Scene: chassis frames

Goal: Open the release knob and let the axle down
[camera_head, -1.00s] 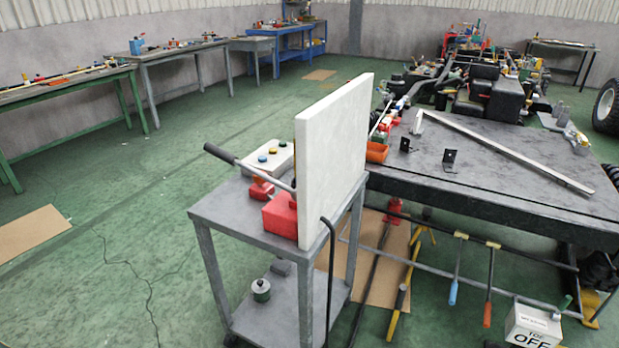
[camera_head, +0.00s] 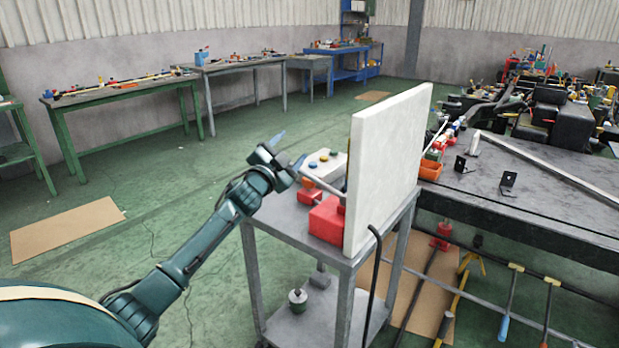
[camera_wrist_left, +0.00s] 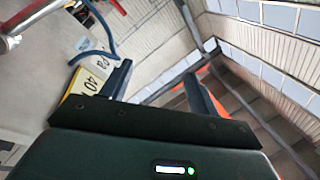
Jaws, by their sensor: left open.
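My left gripper (camera_head: 288,150) is open and empty in the head view. It is above the left edge of the grey cart, at the outer end of the metal lever (camera_head: 322,185). The lever rises from a red pump block (camera_head: 327,222) on the cart's top. The left wrist view shows the open jaws (camera_wrist_left: 157,72) with nothing between them. I cannot make out the release knob or the axle. My right gripper is not in view.
A button box (camera_head: 323,166) sits left of the panel. A black hose (camera_head: 374,280) hangs in front. A dark workbench (camera_head: 510,195) is at right. The floor at left is open.

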